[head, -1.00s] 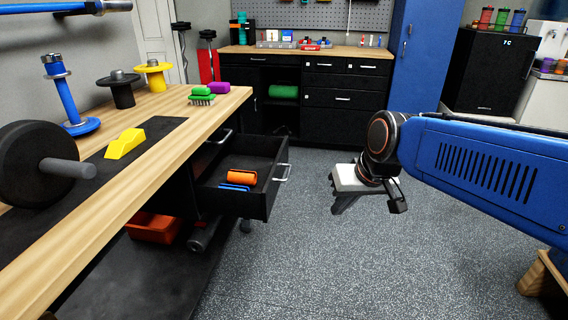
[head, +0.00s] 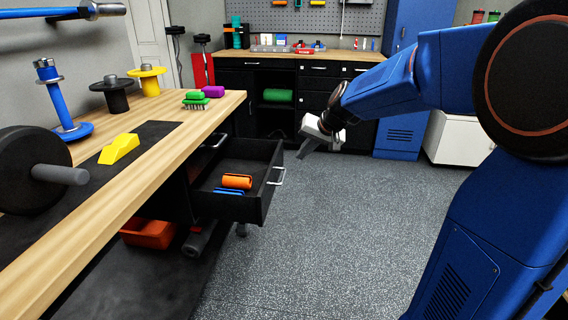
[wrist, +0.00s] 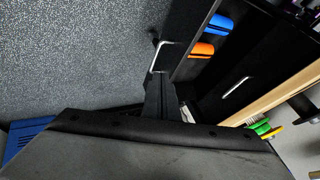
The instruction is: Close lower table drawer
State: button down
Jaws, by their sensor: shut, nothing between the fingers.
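The lower table drawer (head: 235,207) is black and pulled out from under the wooden workbench. It holds an orange roll (head: 237,181) and a blue item (head: 229,191). Its silver bar handle (head: 277,177) is on the right-hand front face, and this handle also shows in the wrist view (wrist: 160,54). My gripper (head: 304,152) is shut and empty. In the head view it is above and to the right of the drawer handle. In the wrist view its dark fingers (wrist: 157,92) lie just below the handle; I cannot tell the exact gap.
An upper drawer handle (head: 214,141) sits close under the workbench top (head: 205,112). An orange bin (head: 148,233) is below. Black cabinets (head: 318,85) stand behind. The speckled floor (head: 350,230) is clear.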

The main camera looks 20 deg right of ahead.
send_near(273, 171)
notch_tip(273, 171, down, 4)
jog(key=d, duration=0.3)
jog(key=w+a, duration=0.1)
jog(key=a, duration=0.1)
jog(key=shift+w+a+r, duration=0.15)
jog(key=shift+w+a, duration=0.2)
jog(key=shift+w, duration=0.05)
jog(key=shift+w+a, duration=0.3)
jog(key=shift+a, duration=0.3)
jog(key=shift+a, duration=0.1)
jog(key=w+a, duration=0.4)
jog(key=a, duration=0.4)
jog(key=w+a, duration=0.4)
jog(key=a, duration=0.5)
jog(key=shift+a, duration=0.25)
jog(key=shift+w, duration=0.15)
